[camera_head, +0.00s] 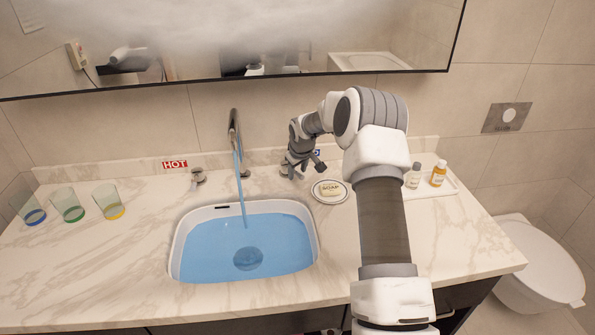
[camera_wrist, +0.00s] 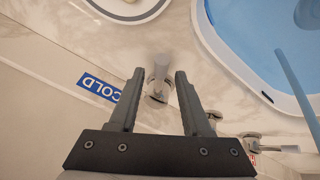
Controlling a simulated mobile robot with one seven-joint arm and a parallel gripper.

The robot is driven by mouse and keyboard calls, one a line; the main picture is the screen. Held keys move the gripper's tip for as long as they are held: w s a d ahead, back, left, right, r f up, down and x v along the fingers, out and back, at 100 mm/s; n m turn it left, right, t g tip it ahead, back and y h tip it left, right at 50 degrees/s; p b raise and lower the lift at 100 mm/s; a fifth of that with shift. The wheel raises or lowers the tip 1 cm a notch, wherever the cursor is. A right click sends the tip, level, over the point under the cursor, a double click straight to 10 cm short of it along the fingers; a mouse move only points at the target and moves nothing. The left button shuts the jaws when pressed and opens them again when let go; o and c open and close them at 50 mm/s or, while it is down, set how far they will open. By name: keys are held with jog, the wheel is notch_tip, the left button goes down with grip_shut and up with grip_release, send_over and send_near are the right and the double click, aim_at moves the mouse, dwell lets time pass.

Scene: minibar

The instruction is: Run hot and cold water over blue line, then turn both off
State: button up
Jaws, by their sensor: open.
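The white sink basin (camera_head: 178,250) holds blue water (camera_head: 205,258); I cannot make out a separate blue line. A stream runs from the metal faucet (camera_head: 233,125) into it and also shows in the wrist view (camera_wrist: 296,88). The hot tap handle (camera_head: 198,178) stands left of the faucet by the red HOT label (camera_head: 175,164). My gripper (camera_head: 303,168) is right of the faucet, over the cold tap. In the wrist view, the cold tap handle (camera_wrist: 159,78) lies between the open fingers (camera_wrist: 158,78) beside the blue COLD label (camera_wrist: 98,88). Contact cannot be told.
A soap dish (camera_head: 322,197) with a soap bar sits close to my gripper. Several glasses (camera_head: 68,206) stand at the left of the counter. Two small bottles (camera_head: 438,174) stand on a tray at the right. A mirror (camera_head: 300,60) hangs above the counter.

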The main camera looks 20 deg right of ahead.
grip_shut()
dwell(1.4)
